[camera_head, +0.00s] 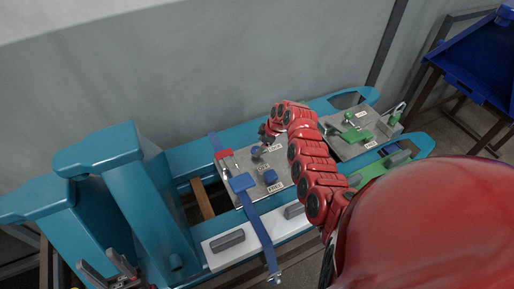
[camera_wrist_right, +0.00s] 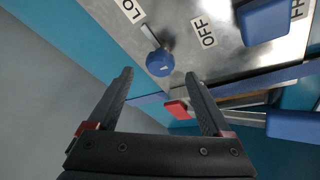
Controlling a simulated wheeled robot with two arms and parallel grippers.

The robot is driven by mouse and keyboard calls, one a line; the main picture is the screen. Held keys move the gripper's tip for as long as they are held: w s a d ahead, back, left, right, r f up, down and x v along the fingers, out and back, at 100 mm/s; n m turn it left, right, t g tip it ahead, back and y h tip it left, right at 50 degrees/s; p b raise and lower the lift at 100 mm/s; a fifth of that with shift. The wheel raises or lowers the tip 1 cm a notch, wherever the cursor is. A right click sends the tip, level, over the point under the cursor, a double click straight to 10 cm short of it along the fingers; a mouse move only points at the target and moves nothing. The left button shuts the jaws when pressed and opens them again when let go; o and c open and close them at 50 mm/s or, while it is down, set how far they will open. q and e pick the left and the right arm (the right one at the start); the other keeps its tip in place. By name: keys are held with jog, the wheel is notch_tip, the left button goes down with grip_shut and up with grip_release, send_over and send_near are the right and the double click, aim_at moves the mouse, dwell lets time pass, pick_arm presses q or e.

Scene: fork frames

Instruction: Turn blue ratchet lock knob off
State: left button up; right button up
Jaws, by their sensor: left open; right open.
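The blue ratchet lock knob (camera_wrist_right: 160,62) shows in the right wrist view as a round blue knob on a grey stem, on a metal plate (camera_wrist_right: 185,20). In the head view the knob (camera_head: 256,152) is small, close to my right gripper (camera_head: 266,134). In the wrist view my right gripper (camera_wrist_right: 159,76) is open and empty, its fingertips on either side below the knob, with no clear contact. My left gripper (camera_head: 108,270) is open and empty at the lower left.
A blue block (camera_head: 270,176) and a blue strap (camera_head: 258,222) are near the knob. A red piece (camera_wrist_right: 176,109) lies near my right finger. Green fixtures (camera_head: 354,134) sit on another plate at right. A teal frame (camera_head: 150,200) stands at left.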

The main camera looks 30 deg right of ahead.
aim_at(256, 149)
jog(key=shift+b+x, duration=0.5)
jog(key=shift+x, duration=1.35)
jog(key=shift+s, duration=0.1)
